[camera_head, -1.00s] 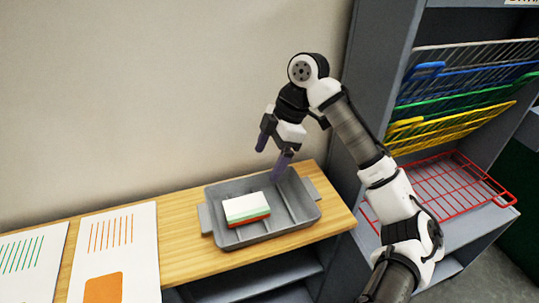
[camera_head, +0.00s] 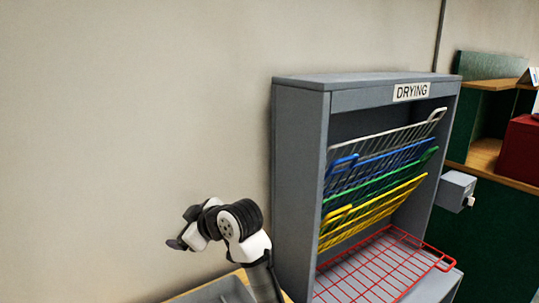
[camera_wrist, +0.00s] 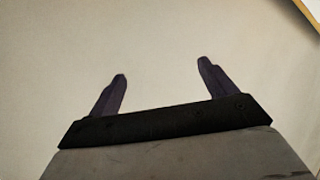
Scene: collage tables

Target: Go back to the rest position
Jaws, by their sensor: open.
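My gripper (camera_head: 177,243) is in the lower middle of the head view, left of the drying rack and near the wall. In the wrist view my gripper (camera_wrist: 163,80) has its two dark purple fingers spread wide apart. Nothing is between them, and a plain pale wall lies beyond them. In the head view my bent wrist hides part of the space above the grey tray (camera_head: 222,292), whose edge shows at the bottom of the picture. What lies in the tray is out of view.
A grey drying cabinet (camera_head: 302,165) stands right of my arm. It holds tilted white, blue, green and yellow wire racks, with a red wire rack (camera_head: 385,268) lowered flat. A wooden table edge is at the bottom. Green shelving with a red box (camera_head: 522,150) is far right.

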